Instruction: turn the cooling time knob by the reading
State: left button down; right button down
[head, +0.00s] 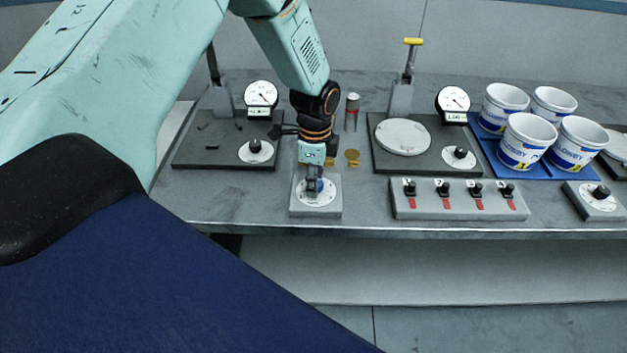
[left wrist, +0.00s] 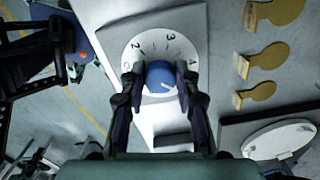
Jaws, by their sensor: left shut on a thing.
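The knob is blue with a white pointer mark (left wrist: 160,76) and shows in the left wrist view, in the middle of a white numbered dial (left wrist: 133,50). The numbers 2, 3 and 4 are readable on it. In the head view the dial (head: 329,198) sits on a grey box (head: 301,209) near the table's front edge. My left gripper (head: 314,186) reaches down over it from above. In the left wrist view its two fingers (left wrist: 160,92) are shut on the knob from both sides. The gripper hides most of the knob in the head view. My right gripper is not seen.
Two gauges, left (head: 261,94) and right (head: 453,100), stand behind on dark plates with their own dials. A switch panel (head: 460,207) lies right of the box. White tubs (head: 526,141) stand on a blue mat. Brass tags (left wrist: 270,53) lie near the dial.

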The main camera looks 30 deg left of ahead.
pick_arm(q)
jog(key=shift+w+r+m, duration=0.1)
jog(key=shift+w+m, duration=0.1)
jog(key=shift+m, duration=1)
jog(key=shift+d, duration=0.1)
jog(key=c, duration=1.4)
grip_release()
jog(key=o, duration=0.4)
jog(key=shift+d, duration=0.2)
jog(key=shift+s+a, duration=0.15)
jog(key=shift+a, duration=0.05)
